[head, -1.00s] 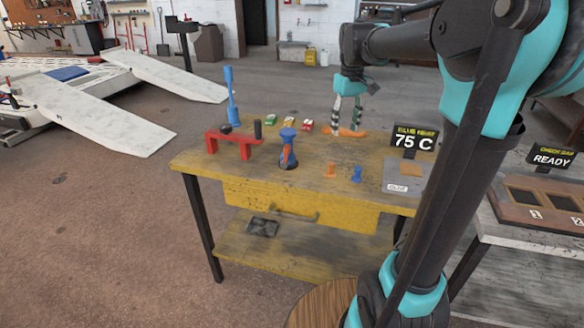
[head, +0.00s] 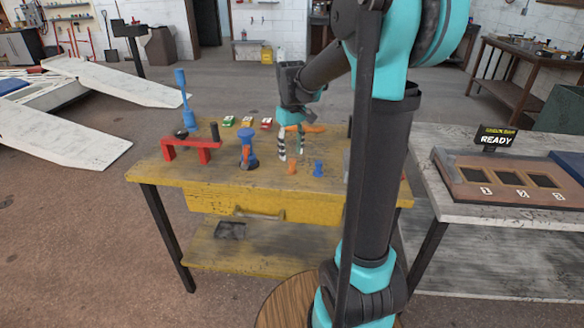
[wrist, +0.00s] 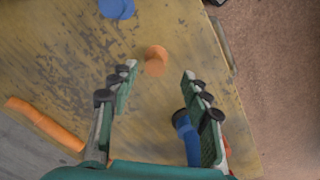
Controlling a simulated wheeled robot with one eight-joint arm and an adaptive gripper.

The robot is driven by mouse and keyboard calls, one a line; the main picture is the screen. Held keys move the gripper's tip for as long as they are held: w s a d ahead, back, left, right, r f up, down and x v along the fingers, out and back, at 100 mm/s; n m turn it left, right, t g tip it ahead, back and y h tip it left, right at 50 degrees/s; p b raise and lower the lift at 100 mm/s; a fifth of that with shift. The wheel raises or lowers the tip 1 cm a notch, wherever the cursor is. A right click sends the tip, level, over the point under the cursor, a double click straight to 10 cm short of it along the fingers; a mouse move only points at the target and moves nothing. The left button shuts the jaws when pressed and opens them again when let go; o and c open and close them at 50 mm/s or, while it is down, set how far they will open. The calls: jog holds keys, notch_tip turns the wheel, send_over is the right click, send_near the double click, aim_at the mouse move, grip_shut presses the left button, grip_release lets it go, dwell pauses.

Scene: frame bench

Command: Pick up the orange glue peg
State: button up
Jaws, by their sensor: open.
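The orange glue peg (head: 292,167) stands near the front of the yellow bench, just left of a blue peg (head: 319,169). My gripper (head: 291,155) points down behind the orange peg, with its fingers apart. In the wrist view the orange peg (wrist: 156,61) lies ahead, between the lines of the two open fingers and slightly beyond their tips (wrist: 160,72). Neither finger appears to touch it. The blue peg (wrist: 117,9) also shows at the top edge of the wrist view.
A blue stand with an orange part (head: 247,150) and a red frame (head: 190,146) are left on the bench (head: 215,178). An orange bar (wrist: 45,124) lies left in the wrist view. My arm hides the bench's right part. A neighbouring table holds a numbered tray (head: 465,187).

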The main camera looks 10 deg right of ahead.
aim_at(292, 160)
jog(key=shift+w+d+f, duration=0.1)
jog(key=shift+w+f, duration=0.05)
jog(key=shift+f, duration=1.15)
jog(key=shift+w+d+f, duration=0.1)
jog(key=shift+f, duration=1.2)
jog(key=c, duration=1.1)
jog(key=shift+o, duration=0.2)
jog(key=shift+r, duration=0.1)
